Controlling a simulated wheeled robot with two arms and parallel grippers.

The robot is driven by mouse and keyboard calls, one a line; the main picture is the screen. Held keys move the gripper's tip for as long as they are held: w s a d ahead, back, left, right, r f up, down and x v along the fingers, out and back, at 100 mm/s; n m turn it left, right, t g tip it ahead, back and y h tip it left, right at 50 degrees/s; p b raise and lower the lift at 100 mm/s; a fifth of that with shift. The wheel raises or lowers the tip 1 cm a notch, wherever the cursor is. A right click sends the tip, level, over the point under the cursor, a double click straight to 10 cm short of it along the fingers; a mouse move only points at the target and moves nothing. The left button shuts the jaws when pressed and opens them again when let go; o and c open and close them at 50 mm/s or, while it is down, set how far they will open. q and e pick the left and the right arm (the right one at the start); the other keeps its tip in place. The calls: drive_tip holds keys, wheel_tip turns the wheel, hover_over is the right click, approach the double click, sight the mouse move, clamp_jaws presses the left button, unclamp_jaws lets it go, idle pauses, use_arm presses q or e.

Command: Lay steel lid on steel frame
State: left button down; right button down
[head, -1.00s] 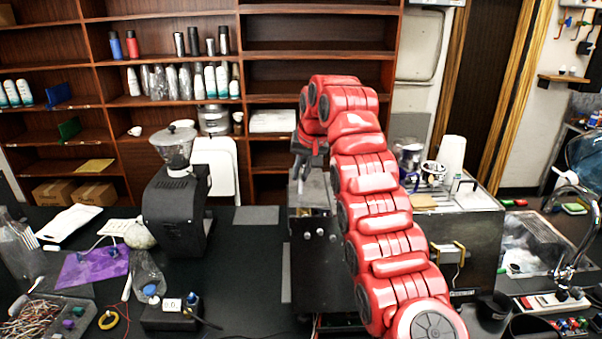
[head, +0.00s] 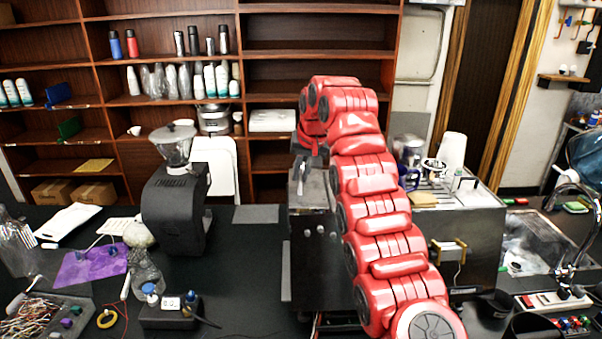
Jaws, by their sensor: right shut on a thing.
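The steel frame (head: 318,262) is a dark box-like body with small knobs on its front, standing on the black counter in the middle of the head view. The steel lid (head: 315,192) shows as a grey plate at the top of the frame. It looks nearly flat there, but I cannot tell whether it rests fully on the frame. My right gripper (head: 302,172) is shut on the lid, at its left far side. My red right arm hides the frame's right side and part of the lid. My left gripper is not in view.
A black grinder (head: 175,205) stands to the left. A coffee machine (head: 465,235) stands to the right, behind my arm. A grey flat plate (head: 256,214) lies on the counter left of the frame. Small tools and a tray (head: 60,305) lie at front left.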

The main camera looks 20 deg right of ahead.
drive_tip(key=shift+f+b, duration=0.4)
drive_tip(key=shift+f, duration=0.15)
drive_tip(key=c, duration=0.8)
unclamp_jaws()
